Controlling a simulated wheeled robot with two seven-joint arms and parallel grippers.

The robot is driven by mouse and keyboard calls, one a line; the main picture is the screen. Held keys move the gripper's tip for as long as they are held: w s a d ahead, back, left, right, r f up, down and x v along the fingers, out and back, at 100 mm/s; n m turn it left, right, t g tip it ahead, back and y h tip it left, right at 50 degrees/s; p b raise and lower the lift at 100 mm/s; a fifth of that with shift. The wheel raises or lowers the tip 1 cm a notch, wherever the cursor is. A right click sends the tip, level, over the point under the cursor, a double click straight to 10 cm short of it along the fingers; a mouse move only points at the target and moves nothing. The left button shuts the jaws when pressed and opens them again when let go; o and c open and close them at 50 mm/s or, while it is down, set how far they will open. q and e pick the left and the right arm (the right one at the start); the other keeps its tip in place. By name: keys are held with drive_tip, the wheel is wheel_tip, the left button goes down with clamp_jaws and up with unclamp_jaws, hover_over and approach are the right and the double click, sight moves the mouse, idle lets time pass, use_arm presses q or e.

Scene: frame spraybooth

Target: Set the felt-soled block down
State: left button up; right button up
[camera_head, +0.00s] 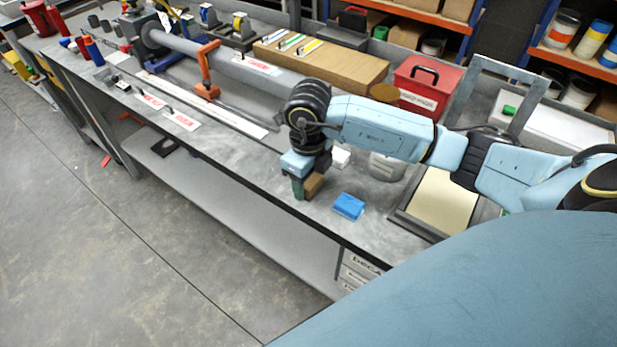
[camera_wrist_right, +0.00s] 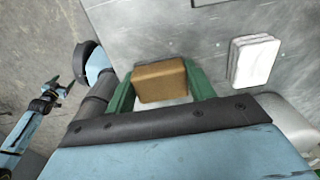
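The felt-soled block (camera_head: 314,185) is a small brown block near the front edge of the grey bench (camera_head: 250,160). My right gripper (camera_head: 305,188) points down at it, with a green finger at its left side. In the right wrist view the block (camera_wrist_right: 160,81) sits between the two green fingers (camera_wrist_right: 160,90), which are closed against its sides. Its underside is hidden, and I cannot tell whether it touches the bench top. My left gripper (camera_wrist_right: 60,86) shows small at the left of the right wrist view, with its fingers apart and nothing visible between them.
A blue sponge-like block (camera_head: 348,206) lies right of my right gripper. A white block (camera_wrist_right: 255,62) lies close by. A shallow tray (camera_head: 408,222) is further right, and a red bin (camera_head: 425,85) stands behind.

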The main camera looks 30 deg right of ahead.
drive_tip(key=o, duration=0.4)
wheel_tip(320, 180, up, 12)
drive_tip(key=shift+r+p, duration=0.2)
drive_tip(key=shift+p, duration=0.2)
